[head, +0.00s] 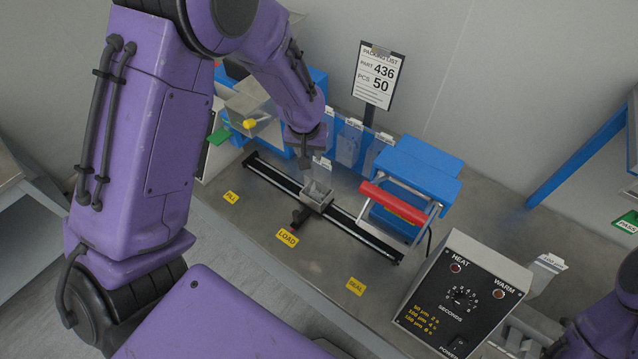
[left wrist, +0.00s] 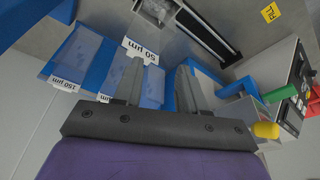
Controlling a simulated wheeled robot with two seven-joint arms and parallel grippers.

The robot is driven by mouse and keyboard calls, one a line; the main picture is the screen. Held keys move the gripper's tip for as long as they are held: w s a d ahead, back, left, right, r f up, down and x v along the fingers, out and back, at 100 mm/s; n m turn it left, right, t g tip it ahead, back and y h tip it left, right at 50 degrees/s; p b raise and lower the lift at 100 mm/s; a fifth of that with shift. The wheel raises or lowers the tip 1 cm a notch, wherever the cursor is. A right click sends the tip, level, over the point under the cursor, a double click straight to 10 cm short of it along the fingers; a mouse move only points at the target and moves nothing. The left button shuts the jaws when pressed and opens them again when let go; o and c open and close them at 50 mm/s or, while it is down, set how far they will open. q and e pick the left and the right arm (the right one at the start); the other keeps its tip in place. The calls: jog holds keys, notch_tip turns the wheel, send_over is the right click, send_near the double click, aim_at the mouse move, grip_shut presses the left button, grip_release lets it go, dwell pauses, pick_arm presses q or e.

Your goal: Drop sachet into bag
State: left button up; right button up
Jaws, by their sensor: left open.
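My left gripper (left wrist: 159,66) is open in the left wrist view, with nothing visible between its fingers. In the head view it (head: 306,153) hangs over the hanging bags, behind the rail carriage. Flat clear-blue bags (head: 348,146) hang in a row behind the rail; tags reading 50 µm and 150 µm show in the left wrist view, close to the fingers. The carriage (head: 316,196) on the black rail, by the LOAD label, holds something clear, perhaps an open bag; it also shows in the left wrist view (left wrist: 158,11). I cannot make out a sachet. My right gripper is not visible.
A blue sealer with a red handle (head: 393,203) stands at the right end of the rail (head: 352,229). A HEAT/WARM control box (head: 455,300) is at the front right. A packing list sign (head: 378,75) stands behind. The bench front by the labels is clear.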

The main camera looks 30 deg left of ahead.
pick_arm(q)
jog(key=v, duration=0.7)
jog(key=shift+s+r+b, duration=0.15)
jog(key=shift+s+b, duration=0.05)
jog(key=shift+b, duration=0.25)
jog(key=shift+s, duration=0.1)
